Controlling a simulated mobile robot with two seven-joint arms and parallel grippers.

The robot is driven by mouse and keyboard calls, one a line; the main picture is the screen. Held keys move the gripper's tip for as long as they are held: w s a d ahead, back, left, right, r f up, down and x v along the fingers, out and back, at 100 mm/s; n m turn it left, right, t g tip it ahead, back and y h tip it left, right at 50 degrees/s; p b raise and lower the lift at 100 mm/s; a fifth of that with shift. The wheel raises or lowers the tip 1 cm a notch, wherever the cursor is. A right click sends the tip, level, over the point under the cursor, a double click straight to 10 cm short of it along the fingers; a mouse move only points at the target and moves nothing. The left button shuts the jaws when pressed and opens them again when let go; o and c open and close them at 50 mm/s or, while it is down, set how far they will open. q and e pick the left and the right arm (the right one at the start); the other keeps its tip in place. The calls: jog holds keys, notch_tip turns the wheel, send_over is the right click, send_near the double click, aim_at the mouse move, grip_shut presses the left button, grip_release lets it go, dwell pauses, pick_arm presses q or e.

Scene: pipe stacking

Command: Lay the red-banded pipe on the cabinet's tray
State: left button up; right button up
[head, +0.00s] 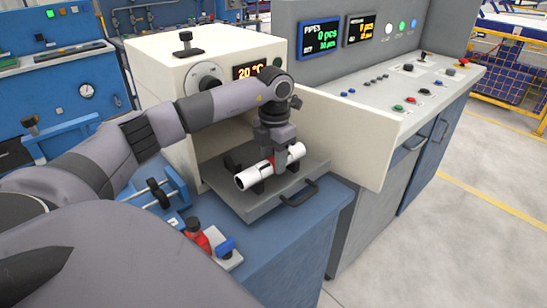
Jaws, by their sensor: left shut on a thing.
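The red-banded pipe (253,177) is white with a red band near its middle and a dark open end facing the front left. My left gripper (274,163) points down from above and is shut on the pipe around the band. The pipe is at the cabinet's tray (250,206), a grey pulled-out shelf with a dark handle at its front. Dark supports show beside the pipe on the tray. I cannot tell whether the pipe touches them. The cream cabinet (165,75) has its door open to the right. My right gripper is not in view.
The open cabinet door (345,140) stands close to the right of the tray. A blue bench (290,250) lies below, with a red and blue clamp device (197,236) at its front left. A control console (410,88) stands at the right. Floor at right is clear.

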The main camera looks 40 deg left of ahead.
pick_arm(q)
jog(key=shift+f, duration=0.3)
jog(key=o, duration=1.2)
jog(key=shift+r, duration=0.15)
notch_tip(320, 180, up, 7)
jog(key=shift+d, duration=0.1)
